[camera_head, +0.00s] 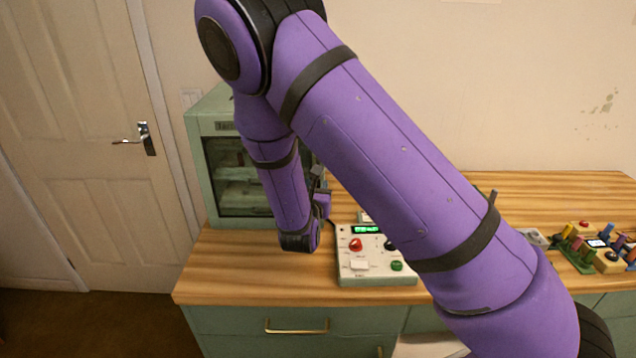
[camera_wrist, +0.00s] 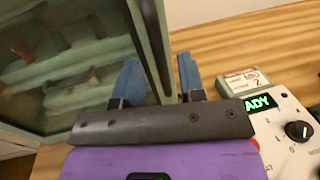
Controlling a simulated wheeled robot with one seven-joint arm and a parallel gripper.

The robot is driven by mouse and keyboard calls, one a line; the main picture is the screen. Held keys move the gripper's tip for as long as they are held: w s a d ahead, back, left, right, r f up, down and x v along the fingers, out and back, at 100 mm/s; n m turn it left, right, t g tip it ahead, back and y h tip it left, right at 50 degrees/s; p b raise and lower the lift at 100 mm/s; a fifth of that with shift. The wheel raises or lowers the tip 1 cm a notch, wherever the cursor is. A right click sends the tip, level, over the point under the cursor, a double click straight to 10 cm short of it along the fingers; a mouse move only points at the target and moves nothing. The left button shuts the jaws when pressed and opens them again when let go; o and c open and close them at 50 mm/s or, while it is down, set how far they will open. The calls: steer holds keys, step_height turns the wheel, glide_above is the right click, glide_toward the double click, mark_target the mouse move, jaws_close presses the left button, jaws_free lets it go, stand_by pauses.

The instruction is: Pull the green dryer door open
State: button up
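The green dryer (camera_head: 196,160) stands at the left end of the counter. Its door has a dark window (camera_head: 226,180) with pale shelves and items visible behind it. My arm covers the dryer's right side and hides the gripper's contact area in the head view. In the wrist view, the dryer window (camera_wrist: 60,60) fills the left and a pale green upright edge (camera_wrist: 153,40) runs down between the fingers. My gripper (camera_wrist: 160,82) has its two blue fingers apart, one on each side of that edge. I cannot tell whether either finger touches it.
A control box (camera_head: 375,278) with a lit green display, a red knob and buttons sits right of the dryer. A small label block (camera_wrist: 243,82) is beside it. Colourful small items (camera_head: 580,250) stand far right. A white room door (camera_head: 90,140) is at left.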

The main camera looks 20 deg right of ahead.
steer(key=shift+x, duration=1.4)
jaws_close()
